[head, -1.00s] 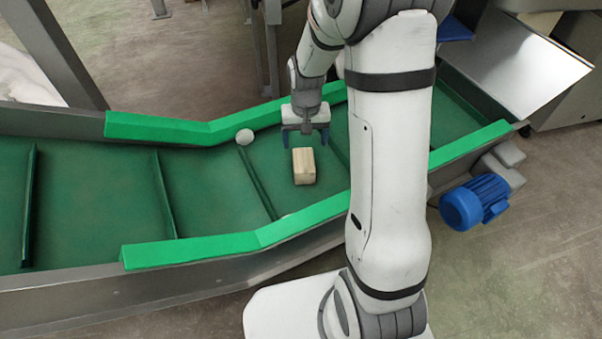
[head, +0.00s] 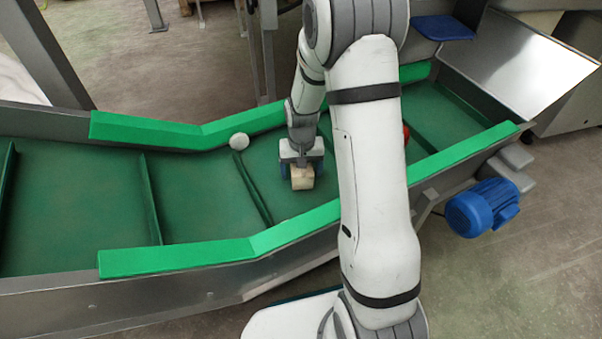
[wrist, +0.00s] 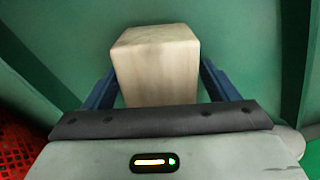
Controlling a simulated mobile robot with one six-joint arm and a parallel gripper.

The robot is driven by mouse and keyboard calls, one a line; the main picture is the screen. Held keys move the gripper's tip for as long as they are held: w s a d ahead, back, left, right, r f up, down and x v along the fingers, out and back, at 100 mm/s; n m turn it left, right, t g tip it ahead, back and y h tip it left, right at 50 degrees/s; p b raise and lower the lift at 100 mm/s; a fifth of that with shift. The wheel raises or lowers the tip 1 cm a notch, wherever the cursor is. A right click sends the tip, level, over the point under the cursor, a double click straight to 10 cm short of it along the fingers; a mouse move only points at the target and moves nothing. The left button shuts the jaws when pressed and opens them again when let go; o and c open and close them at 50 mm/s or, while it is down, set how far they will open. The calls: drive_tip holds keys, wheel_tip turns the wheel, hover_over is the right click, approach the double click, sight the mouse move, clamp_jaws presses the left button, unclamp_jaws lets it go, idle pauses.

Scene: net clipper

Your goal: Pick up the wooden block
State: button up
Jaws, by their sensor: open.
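The wooden block (head: 302,179) is pale and box-shaped and lies on the green conveyor belt (head: 200,195). My gripper (head: 301,172) is down at the block, seen in the head view. In the wrist view the block (wrist: 156,62) sits between the two blue fingers of my gripper (wrist: 156,88), one on each side. The fingers are open, with a small gap visible near the block's sides. The fingertips are partly hidden beside the block.
A white round object (head: 239,140) lies on the belt to the left. Raised cleats (head: 252,190) cross the belt. Green side rails (head: 190,254) edge it. A red object (head: 406,134) shows partly behind my arm, and a red mesh-like thing (wrist: 18,150) shows in the wrist view.

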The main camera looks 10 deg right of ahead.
drive_tip(key=shift+c, duration=0.3)
drive_tip(key=shift+r, duration=0.1)
drive_tip(key=c, duration=1.1)
drive_tip(key=shift+r, duration=0.1)
